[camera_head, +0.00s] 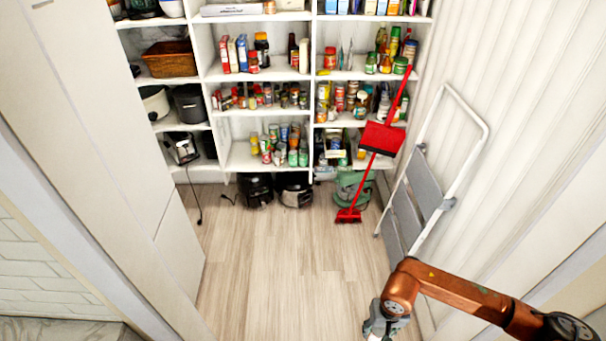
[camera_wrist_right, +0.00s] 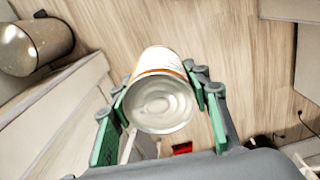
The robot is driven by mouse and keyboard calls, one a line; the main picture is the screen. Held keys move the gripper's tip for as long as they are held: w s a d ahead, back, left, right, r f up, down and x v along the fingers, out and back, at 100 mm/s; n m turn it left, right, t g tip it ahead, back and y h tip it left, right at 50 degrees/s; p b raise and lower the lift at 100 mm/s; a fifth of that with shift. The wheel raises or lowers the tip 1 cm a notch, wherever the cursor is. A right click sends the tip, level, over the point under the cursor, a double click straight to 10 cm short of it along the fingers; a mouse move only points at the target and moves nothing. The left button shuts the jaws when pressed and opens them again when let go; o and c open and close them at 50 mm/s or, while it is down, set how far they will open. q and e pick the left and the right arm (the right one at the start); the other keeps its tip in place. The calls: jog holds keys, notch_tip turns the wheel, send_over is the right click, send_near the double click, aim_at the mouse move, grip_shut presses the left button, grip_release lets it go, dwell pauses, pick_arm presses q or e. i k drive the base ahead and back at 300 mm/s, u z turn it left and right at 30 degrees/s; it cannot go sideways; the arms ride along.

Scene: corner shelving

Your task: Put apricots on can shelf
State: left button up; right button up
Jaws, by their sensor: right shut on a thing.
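My right gripper (camera_head: 383,322) is low at the bottom of the head view, in front of the shelving and well away from it. In the right wrist view the right gripper (camera_wrist_right: 163,92) is shut on a metal can (camera_wrist_right: 163,100), with a finger on each side. The can's plain metal end faces the camera; its label is white with an orange band, and any name on it cannot be read. The can shelf (camera_head: 238,160), in the lower middle of the shelving, holds several cans at its centre and right, with bare board at its left. My left gripper is not in view.
A red broom and dustpan (camera_head: 382,138) lean at the shelving's right side. A folded step ladder (camera_head: 430,185) stands against the right wall. Dark cookers (camera_head: 256,190) sit on the floor under the shelves. The wooden floor (camera_head: 285,260) in the middle is clear.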

aim_at(240, 164)
jog(key=i, duration=2.7)
jog(key=u, duration=1.8)
jog(key=i, duration=1)
